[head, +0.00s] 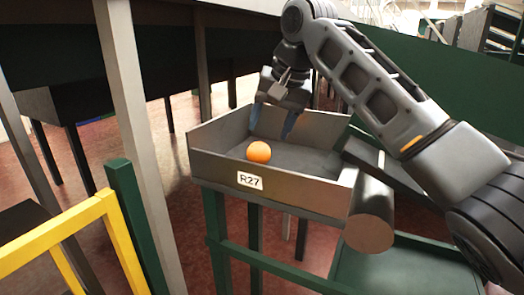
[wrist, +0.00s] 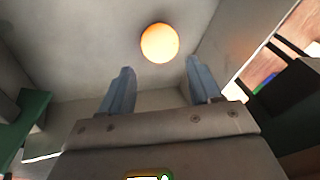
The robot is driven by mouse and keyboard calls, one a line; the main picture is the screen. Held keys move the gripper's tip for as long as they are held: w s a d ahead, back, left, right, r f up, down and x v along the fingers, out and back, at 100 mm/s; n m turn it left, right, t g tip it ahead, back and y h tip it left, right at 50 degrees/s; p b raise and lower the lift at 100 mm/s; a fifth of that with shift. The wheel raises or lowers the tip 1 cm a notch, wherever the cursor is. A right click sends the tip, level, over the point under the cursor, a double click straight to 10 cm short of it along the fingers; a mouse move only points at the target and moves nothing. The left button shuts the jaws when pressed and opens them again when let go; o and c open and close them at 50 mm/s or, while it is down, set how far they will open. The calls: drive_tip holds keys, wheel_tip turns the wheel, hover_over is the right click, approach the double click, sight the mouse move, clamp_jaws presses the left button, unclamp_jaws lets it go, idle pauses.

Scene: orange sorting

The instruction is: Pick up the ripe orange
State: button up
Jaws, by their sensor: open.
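One ripe-looking orange (head: 259,152) lies in the grey metal tray (head: 215,165) labelled R27, near its front wall. In the wrist view the orange (wrist: 160,43) sits ahead of the fingertips, roughly centred between them but beyond them. My gripper (head: 270,122) points down over the back of the tray, behind the orange in the head view. Its two bluish fingers (wrist: 158,80) are spread apart with nothing between them. The gripper and the orange are apart.
The tray walls surround the orange on its sides. A grey roller (head: 370,215) is at the tray's right end. A yellow rail (head: 75,230) and a pale post (head: 135,140) stand to the left. Green framing (head: 270,262) supports the tray.

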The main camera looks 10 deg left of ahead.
sight(262, 144)
drive_tip(key=x, duration=0.6)
drive_tip(key=shift+s+a+f, duration=0.15)
drive_tip(key=shift+s+f, duration=0.1)
drive_tip(key=shift+c, duration=0.4)
drive_tip(key=c, duration=0.6)
drive_tip(key=shift+c, duration=0.2)
drive_tip(key=shift+r, duration=0.15)
